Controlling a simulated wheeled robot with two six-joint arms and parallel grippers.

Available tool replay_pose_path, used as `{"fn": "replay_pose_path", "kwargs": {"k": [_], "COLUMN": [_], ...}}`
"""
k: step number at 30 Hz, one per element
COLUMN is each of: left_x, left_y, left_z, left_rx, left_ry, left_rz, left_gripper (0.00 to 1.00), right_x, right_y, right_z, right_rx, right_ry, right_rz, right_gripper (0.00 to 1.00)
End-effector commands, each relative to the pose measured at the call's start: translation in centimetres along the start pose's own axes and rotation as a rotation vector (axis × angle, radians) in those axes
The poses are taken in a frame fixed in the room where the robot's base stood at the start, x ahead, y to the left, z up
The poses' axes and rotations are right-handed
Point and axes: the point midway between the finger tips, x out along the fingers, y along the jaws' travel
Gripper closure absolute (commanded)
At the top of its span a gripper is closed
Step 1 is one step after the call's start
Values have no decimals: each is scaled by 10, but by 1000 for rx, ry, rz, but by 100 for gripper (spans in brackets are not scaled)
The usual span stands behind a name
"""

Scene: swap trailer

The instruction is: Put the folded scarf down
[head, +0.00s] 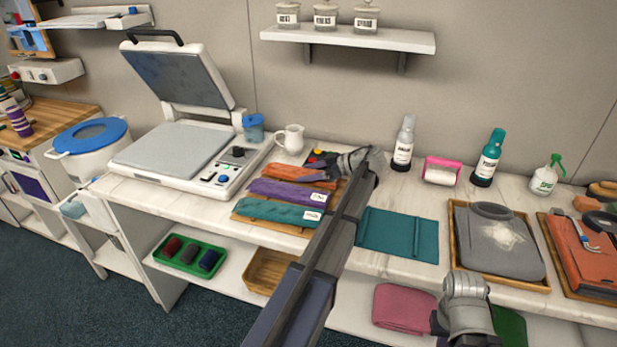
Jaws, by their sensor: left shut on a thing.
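My left gripper (322,172) reaches over the counter and is shut on the right end of a folded orange scarf (288,173). The scarf lies flat at the back of a wooden board (272,227), level or nearly so; I cannot tell whether it touches the board. In front of it on the board lie a folded purple scarf (285,193) and a folded teal scarf (270,211), both with white tags. My gripper and arm hide part of the board's right side.
A heat press (170,150) stands open to the left, with a white jug (290,139) behind the board. A teal cloth (390,234) and a tray with a grey garment (497,242) lie to the right. Bottles (404,145) stand at the back. A wall shelf (350,38) hangs above.

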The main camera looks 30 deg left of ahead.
Motion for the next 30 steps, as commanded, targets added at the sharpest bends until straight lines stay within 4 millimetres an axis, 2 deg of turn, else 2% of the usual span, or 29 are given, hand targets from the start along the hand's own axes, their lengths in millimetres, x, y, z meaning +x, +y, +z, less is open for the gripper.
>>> {"fn": "replay_pose_path", "kwargs": {"k": [8,9,14,24,30], "left_x": [2,1,1,-2,-40], "left_y": [0,0,0,0,1], "left_z": [3,2,2,-4,-5], "left_rx": [0,0,0,0,1], "left_ry": [0,0,0,0,0], "left_rz": [0,0,0,0,3], "left_gripper": [80,19,1,0,0], "right_x": [4,2,2,-5,-22], "right_y": [0,0,0,0,2], "right_z": [0,0,0,0,1], "right_rx": [0,0,0,0,0], "right_ry": [0,0,0,0,0], "right_rz": [0,0,0,0,0], "right_gripper": [100,100,100,100,100]}}
